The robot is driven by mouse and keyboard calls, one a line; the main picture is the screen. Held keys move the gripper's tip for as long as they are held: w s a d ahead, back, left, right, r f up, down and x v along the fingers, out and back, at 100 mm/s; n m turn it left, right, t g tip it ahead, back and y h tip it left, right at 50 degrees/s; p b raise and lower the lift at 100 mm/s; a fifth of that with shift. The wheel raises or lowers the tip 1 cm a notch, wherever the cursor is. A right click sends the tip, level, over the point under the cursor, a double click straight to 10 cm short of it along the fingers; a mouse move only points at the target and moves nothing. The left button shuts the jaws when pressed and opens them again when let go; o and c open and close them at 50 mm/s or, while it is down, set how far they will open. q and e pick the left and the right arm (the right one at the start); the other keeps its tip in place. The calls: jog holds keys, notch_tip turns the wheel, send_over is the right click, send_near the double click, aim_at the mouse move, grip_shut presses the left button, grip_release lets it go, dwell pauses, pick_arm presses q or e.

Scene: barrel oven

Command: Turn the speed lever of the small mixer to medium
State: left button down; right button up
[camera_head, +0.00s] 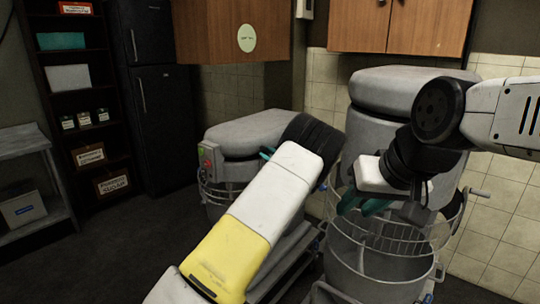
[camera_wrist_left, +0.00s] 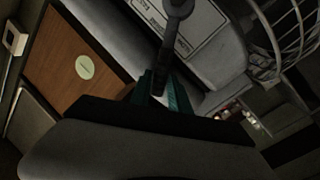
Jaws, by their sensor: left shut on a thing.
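The small mixer (camera_head: 245,132) is the lower grey machine at the middle of the head view, with a control box (camera_head: 210,160) on its left side. My left arm reaches across its front and hides much of it. The teal fingertips of my left gripper (camera_head: 266,153) show beside its head. In the left wrist view, my left gripper (camera_wrist_left: 163,92) is shut on the dark speed lever (camera_wrist_left: 166,58), which hangs from a round pivot beside a white label plate (camera_wrist_left: 187,20). The label's marks are too small to read. My right gripper (camera_head: 364,204) appears open and empty, before the large mixer.
The large mixer (camera_head: 400,88) stands at the right, with a wire guard and bowl (camera_head: 375,262) below my right gripper. Shelves (camera_head: 85,100), a dark fridge (camera_head: 165,115) and a metal table (camera_head: 25,140) stand at the left. The floor between is clear.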

pick_arm(q)
jog(key=shift+d, duration=0.1)
dwell(0.3)
jog(key=shift+w+d+r+m+g, duration=0.2)
jog(key=shift+w+d+r+m, duration=0.15)
jog(key=shift+w+m, duration=0.25)
jog(key=shift+w+d+r+m+g, duration=0.25)
jog(key=shift+w+d+m, duration=0.15)
jog(key=shift+m, duration=0.3)
jog(key=c, duration=1.2)
grip_release()
jog(key=shift+a, duration=0.1)
jog(key=v, duration=0.7)
jog(key=shift+s+d, duration=0.2)
jog(key=shift+s, duration=0.2)
jog(key=shift+r, duration=0.1)
jog(key=shift+c, duration=0.3)
